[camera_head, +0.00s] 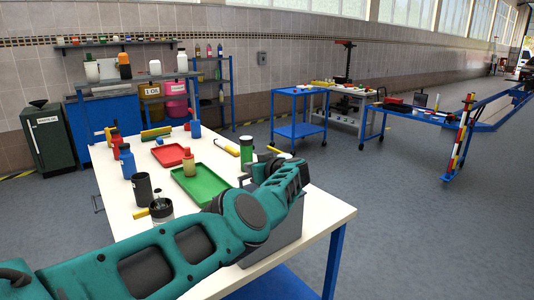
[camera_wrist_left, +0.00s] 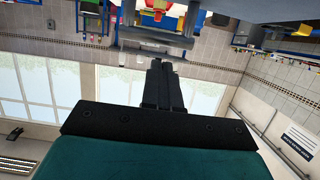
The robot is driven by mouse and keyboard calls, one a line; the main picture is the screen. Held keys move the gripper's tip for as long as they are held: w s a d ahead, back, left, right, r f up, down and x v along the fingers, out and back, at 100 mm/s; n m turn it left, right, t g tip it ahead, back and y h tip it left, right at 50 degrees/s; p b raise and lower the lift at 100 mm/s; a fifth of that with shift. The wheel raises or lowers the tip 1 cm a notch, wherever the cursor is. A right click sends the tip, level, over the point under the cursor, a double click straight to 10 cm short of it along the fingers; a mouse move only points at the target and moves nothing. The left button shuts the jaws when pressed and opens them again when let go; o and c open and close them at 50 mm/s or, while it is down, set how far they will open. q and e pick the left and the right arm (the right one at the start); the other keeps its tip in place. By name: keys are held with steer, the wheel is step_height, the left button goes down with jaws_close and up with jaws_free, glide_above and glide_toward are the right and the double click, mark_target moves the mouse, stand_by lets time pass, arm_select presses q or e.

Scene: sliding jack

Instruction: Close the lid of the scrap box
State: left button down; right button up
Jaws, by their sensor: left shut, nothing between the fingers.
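The grey scrap box (camera_head: 278,236) stands at the near right end of the white workbench. My left arm reaches across above it and hides its top, so I cannot tell how its lid stands. My left gripper (camera_head: 260,167) is at the box's far side, partly hidden by its own wrist. In the left wrist view, the fingers of the left gripper (camera_wrist_left: 162,66) are together and empty. That view is upside down, with a grey edge just past the fingertips that I cannot identify for sure. My right gripper is not in view.
A green tray (camera_head: 203,184), a red tray (camera_head: 170,154), a green bottle (camera_head: 246,149) and several other bottles crowd the white workbench (camera_head: 323,211). A yellow-handled tool (camera_head: 276,149) lies beyond the gripper. Open floor lies to the right.

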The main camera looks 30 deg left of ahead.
arm_select(q)
steer(key=s+d+r, duration=0.3)
steer(key=d+r, duration=0.4)
steer(key=d, duration=0.1)
steer(key=shift+s+d+r, duration=0.3)
steer(key=shift+r, duration=0.05)
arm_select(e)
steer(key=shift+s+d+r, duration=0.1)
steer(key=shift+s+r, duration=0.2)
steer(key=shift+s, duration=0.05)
arm_select(q)
steer(key=shift+d, duration=0.1)
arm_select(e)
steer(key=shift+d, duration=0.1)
